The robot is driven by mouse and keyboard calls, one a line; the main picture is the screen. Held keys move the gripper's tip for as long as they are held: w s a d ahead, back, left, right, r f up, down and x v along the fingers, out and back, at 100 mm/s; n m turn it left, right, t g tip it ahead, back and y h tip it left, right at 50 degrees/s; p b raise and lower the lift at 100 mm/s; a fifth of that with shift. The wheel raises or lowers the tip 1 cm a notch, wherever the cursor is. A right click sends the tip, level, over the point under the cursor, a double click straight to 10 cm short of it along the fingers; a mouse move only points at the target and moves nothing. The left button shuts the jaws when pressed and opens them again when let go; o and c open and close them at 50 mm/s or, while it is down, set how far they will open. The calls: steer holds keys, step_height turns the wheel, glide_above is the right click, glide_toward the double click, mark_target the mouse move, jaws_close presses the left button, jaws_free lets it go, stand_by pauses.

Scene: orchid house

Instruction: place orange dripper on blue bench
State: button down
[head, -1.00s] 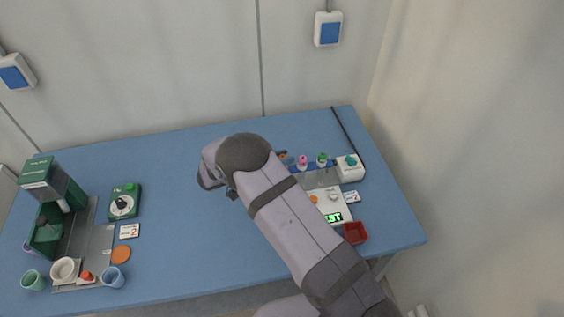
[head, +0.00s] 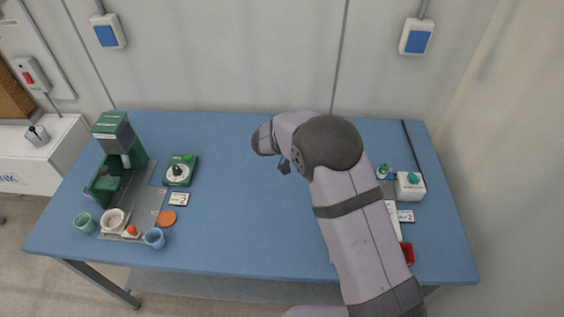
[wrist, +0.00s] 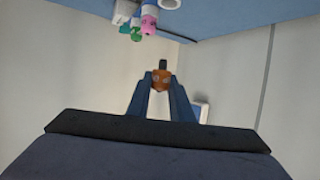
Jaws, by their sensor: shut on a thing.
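In the wrist view my gripper (wrist: 161,82) is shut on the orange dripper (wrist: 161,76), a small orange piece with a dark tip between the two fingers. The rest of it is hidden by the fingers. The blue bench (head: 240,190) shows in the head view and as a strip at the top of the wrist view (wrist: 215,14). The held dripper seems apart from the bench.
A pink-topped bottle (wrist: 148,24) and a green-topped bottle (wrist: 127,30) stand close together. A white box with a teal knob (head: 410,186) is at the right. The green machine (head: 118,150), cups and a green timer (head: 179,171) are at the left. The bench middle is clear.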

steer(key=a+f+n+t+y+b, duration=0.15)
steer(key=a+f+b, duration=0.3)
steer(key=a, duration=0.45)
steer(key=n+t+y+b, duration=0.6)
steer(key=n+y+b, duration=0.6)
glide_above(209, 205)
step_height(209, 205, down, 4)
steer(key=shift+h, duration=0.25)
steer(key=shift+f, duration=5.1)
steer(key=shift+f, duration=0.2)
steer(key=c, duration=1.6)
jaws_free()
